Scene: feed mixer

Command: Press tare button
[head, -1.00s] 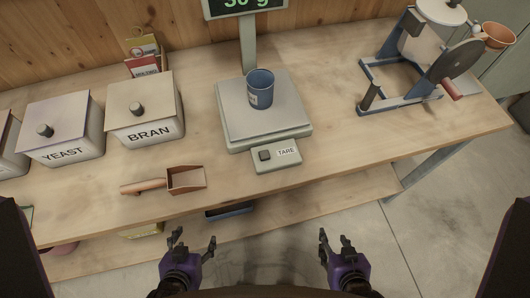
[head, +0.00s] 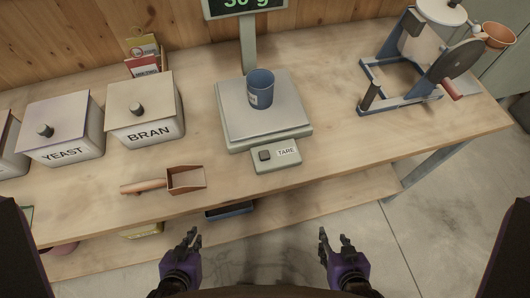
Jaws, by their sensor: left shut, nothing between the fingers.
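The tare button (head: 264,155) is a small dark square on the pale green front panel of the scale (head: 233,130), beside a label reading TARE (head: 287,151). A blue cup (head: 260,92) stands upright on the scale's plate. The display (head: 245,4) above shows green digits, cut off by the top edge. My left gripper (head: 193,237) is shut and empty, in front of the table's front edge and apart from the button. My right gripper (head: 335,242) is open and empty, also in front of the table, to the right of the left one.
A scoop (head: 185,180) lies left of the panel. Bins marked BRAN (head: 148,130) and YEAST (head: 62,150) stand at the left. A hand-cranked mill (head: 400,105) stands at the right. The table (head: 340,150) is bare between scale and mill. A lower shelf (head: 340,198) runs below.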

